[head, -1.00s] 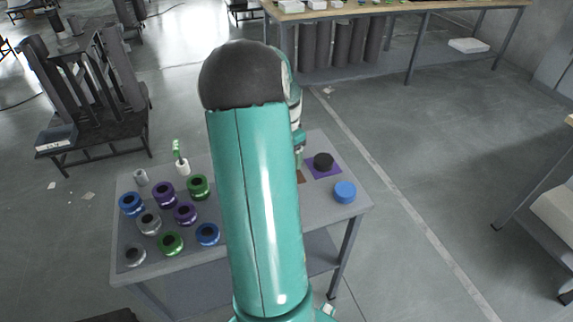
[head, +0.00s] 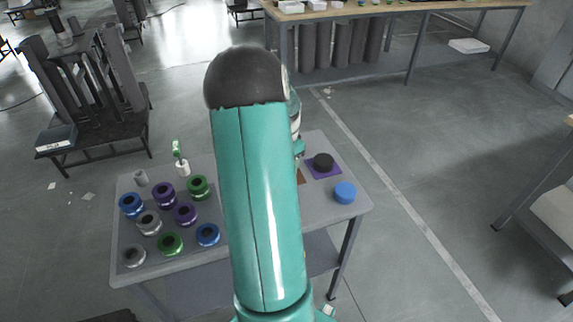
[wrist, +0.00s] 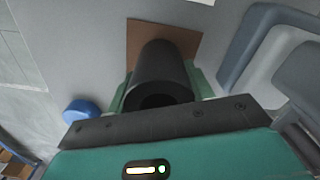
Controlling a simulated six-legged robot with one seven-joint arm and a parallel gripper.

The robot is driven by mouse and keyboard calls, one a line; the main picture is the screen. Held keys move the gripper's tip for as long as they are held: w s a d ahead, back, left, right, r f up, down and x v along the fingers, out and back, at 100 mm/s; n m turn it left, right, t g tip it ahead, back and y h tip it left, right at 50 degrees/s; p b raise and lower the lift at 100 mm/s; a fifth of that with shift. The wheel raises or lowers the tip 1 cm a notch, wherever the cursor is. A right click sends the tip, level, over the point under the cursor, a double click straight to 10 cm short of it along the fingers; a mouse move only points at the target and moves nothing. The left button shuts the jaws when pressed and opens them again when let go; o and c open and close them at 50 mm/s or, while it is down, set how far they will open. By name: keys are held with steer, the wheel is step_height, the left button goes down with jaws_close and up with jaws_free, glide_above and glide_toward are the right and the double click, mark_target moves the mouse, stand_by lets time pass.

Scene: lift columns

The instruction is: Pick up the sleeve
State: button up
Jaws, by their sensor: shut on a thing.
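In the wrist view a black hollow sleeve (wrist: 162,72) stands between the green fingers of my gripper (wrist: 162,92), with its dark bore facing the camera. My gripper is shut on it. Behind the sleeve is a brown square (wrist: 148,32) on the grey table. I cannot tell whether the sleeve's lower end touches the square. In the head view my arm hides the sleeve and most of my gripper. A corner of the brown square (head: 301,178) shows beside the arm.
The grey table (head: 320,220) holds a black round piece (head: 323,161) on a purple square (head: 324,172) and a blue cylinder (head: 345,192). Several coloured rings stand on the left, with a small white pot (head: 183,169) behind. A grey tray (wrist: 260,45) is close on the wrist view's right.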

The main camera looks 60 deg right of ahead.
steer(key=shift+r, duration=0.15)
steer(key=shift+r, duration=0.6)
steer(key=s+a+r, duration=0.3)
steer(key=s+r, duration=0.3)
steer(key=r, duration=0.2)
steer(key=s+a+r, duration=0.4)
steer(key=s+r, duration=0.2)
steer(key=r, duration=0.3)
steer(key=shift+r, duration=0.2)
steer(key=shift+s, duration=0.15)
